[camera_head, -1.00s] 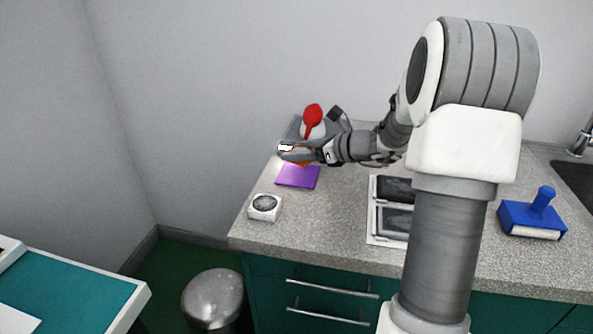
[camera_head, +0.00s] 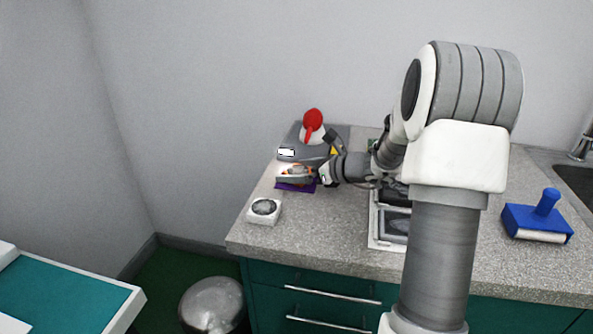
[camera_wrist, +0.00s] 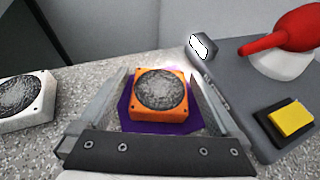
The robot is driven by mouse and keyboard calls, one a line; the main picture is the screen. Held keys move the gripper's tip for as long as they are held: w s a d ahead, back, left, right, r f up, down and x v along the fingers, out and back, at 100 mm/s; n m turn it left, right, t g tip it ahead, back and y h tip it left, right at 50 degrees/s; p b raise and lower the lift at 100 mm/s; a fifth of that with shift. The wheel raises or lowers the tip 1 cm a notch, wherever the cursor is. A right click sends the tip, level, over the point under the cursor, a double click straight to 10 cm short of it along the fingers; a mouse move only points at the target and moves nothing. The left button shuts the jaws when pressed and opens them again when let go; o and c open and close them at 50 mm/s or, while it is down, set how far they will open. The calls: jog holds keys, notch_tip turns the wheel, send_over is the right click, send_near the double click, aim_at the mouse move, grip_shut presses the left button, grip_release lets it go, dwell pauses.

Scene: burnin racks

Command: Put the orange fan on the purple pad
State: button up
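The orange fan (camera_wrist: 158,94), a square orange frame with a round grey grille, lies flat over the purple pad (camera_wrist: 126,122) in the wrist view. Purple shows on both sides of it and in front. My gripper (camera_wrist: 158,82) is open, with one finger on each side of the fan and a gap between each finger and the fan. In the head view, my gripper (camera_head: 284,173) is low over the purple pad (camera_head: 290,187), covering most of it. Only a little of the orange fan (camera_head: 299,169) shows there.
A white fan (camera_head: 264,211) sits in front of the pad, near the counter's left edge.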

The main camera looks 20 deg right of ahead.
jog(key=shift+r, duration=0.1)
jog(key=shift+d+r, duration=0.1)
jog(key=shift+r, duration=0.15)
jog(key=p+v, duration=0.3)
jog(key=v, duration=0.9)
jog(key=shift+f, duration=0.2)
